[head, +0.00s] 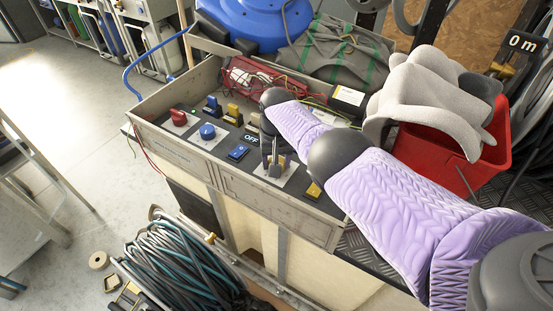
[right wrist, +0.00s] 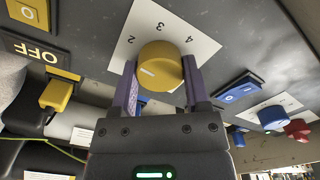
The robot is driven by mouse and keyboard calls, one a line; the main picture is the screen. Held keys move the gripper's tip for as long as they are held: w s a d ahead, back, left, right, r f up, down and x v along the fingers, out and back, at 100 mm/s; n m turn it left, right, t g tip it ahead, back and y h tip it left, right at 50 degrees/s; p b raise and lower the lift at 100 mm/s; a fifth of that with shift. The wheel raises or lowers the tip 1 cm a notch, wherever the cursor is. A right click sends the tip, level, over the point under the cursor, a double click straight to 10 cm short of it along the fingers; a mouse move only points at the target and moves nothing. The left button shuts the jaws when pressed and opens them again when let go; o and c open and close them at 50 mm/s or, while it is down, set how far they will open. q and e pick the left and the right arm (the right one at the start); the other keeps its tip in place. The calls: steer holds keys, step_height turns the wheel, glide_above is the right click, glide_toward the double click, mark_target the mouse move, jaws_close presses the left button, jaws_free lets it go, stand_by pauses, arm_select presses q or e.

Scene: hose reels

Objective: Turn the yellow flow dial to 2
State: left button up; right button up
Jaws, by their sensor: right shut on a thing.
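In the right wrist view the yellow flow dial (right wrist: 165,60) sits on a white plate (right wrist: 145,22) marked with numbers, of which 2, 3 and 4 show. A short white line on the dial's face lies toward the left in that view, below the 2. My right gripper (right wrist: 160,82) is shut on the dial, one purple finger on each side. In the head view my right gripper (head: 274,166) reaches down to the white plate (head: 270,175) on the panel and largely hides the dial. My left gripper is not in view.
A red knob (head: 179,117), a blue dial (head: 207,131), a blue switch (head: 238,152) and a yellow switch (head: 313,190) share the panel.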

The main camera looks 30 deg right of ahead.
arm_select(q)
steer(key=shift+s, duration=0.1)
arm_select(e)
steer(key=shift+w+r, duration=0.1)
stand_by(0.4)
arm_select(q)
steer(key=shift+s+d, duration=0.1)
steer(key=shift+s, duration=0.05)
arm_select(e)
steer(key=o, duration=1.3)
steer(key=shift+m, duration=0.3)
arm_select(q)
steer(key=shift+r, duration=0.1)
arm_select(e)
step_height(320, 180, up, 6)
steer(key=p, duration=0.4)
steer(key=shift+r+p, duration=0.15)
steer(key=shift+p, duration=0.2)
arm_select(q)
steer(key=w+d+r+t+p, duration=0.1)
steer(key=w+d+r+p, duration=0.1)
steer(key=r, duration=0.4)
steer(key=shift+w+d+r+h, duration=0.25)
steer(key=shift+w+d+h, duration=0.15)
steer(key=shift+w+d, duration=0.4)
arm_select(e)
step_height(320, 180, up, 4)
steer(key=shift+f, duration=0.25)
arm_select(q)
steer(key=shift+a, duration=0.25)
